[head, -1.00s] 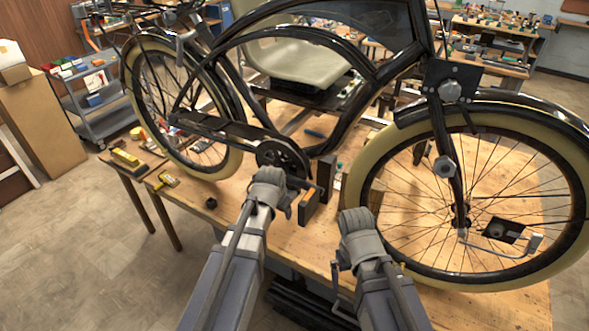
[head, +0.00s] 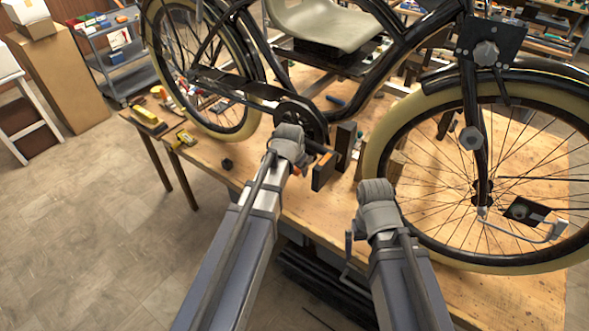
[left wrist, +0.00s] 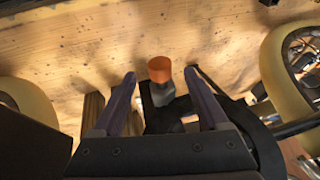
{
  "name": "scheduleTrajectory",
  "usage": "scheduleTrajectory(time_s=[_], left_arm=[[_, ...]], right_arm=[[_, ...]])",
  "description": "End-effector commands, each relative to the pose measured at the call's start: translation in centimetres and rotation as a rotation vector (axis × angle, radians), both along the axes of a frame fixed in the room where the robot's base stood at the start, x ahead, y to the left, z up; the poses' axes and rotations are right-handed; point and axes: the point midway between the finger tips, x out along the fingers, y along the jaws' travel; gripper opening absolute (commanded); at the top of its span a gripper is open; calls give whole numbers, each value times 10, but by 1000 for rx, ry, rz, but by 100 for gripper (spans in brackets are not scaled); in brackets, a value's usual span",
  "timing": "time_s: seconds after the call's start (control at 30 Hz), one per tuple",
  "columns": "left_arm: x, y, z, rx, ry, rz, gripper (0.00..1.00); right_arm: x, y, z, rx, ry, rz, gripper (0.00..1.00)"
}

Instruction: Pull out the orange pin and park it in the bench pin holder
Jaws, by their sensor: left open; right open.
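The orange pin (left wrist: 159,70) shows in the left wrist view as an orange cap on a grey stem, over a dark part. My left gripper (left wrist: 161,73) is open, with one finger on each side of the cap and a visible gap to both. In the head view my left gripper (head: 289,141) is by the bike's crank, and its fingertips are hidden. A small orange spot beside it may be the pin. My right gripper (head: 377,195) is over the bench's front, left of the front wheel, its fingers hidden. I cannot pick out the pin holder for sure.
The bike's front wheel (head: 480,180) stands to the right and its rear wheel (head: 203,70) to the back left. A pedal-like block (head: 324,171) is close right of my left gripper.

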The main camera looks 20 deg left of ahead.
Motion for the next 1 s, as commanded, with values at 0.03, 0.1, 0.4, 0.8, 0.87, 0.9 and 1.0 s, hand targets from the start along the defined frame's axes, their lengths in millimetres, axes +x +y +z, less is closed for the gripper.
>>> scheduleTrajectory(time_s=[0.03,0.1,0.4,0.8,0.87,0.9,1.0], left_arm=[[5,0,-13,0,0,0,77],[8,1,-20,0,0,0,77],[12,1,-26,0,0,0,77],[12,1,-25,0,0,0,46],[12,1,-25,0,0,0,40],[12,1,-25,0,0,0,35],[12,1,-25,0,0,0,24]], right_arm=[[0,0,-13,0,0,0,100],[0,0,-20,0,0,-1,100],[0,0,-26,0,0,-1,100],[0,0,-25,0,0,-1,100],[0,0,-25,0,0,-1,100],[0,0,-25,0,0,-1,100],[0,0,-25,0,0,-1,100]])
